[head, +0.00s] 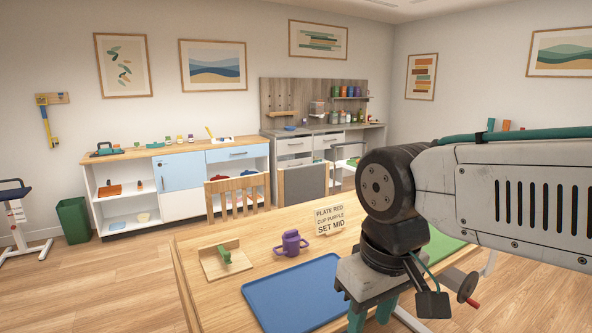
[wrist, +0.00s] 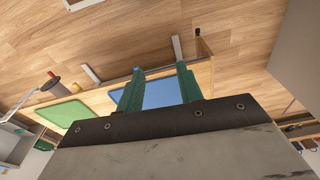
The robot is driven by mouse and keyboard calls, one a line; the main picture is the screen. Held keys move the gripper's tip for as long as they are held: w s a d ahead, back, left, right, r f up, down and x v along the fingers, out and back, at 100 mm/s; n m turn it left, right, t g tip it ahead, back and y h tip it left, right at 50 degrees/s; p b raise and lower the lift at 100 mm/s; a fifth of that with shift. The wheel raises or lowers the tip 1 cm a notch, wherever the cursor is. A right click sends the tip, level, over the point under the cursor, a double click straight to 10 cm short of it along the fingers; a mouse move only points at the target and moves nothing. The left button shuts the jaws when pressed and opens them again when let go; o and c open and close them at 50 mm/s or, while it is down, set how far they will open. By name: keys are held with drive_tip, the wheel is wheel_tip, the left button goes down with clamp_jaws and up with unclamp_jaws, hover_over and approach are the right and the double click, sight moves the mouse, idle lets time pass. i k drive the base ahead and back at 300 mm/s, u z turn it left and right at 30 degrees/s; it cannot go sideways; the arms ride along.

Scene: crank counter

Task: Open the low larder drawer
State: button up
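The larder drawer is not labelled, so I cannot tell which front it is. At the back left, a low cabinet (head: 137,194) has a light-blue door (head: 177,171), a light-blue upper drawer (head: 236,153) and a plain white lower front (head: 183,205). At the back, the grey counter has white drawer fronts with dark handles (head: 295,146). All these fronts look shut. My gripper (wrist: 160,68) shows two green fingers apart with nothing between them. It is over the near table, far from the cabinets; in the head view its fingers are cut off by the lower edge.
A green bin (head: 74,220) stands left of the cabinet.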

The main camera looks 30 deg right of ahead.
sight(300, 162)
drive_tip(key=u, duration=1.45)
drive_tip(key=i, duration=2.7)
drive_tip(key=z, duration=1.5)
drive_tip(key=i, duration=5.65)
drive_tip(key=z, duration=0.05)
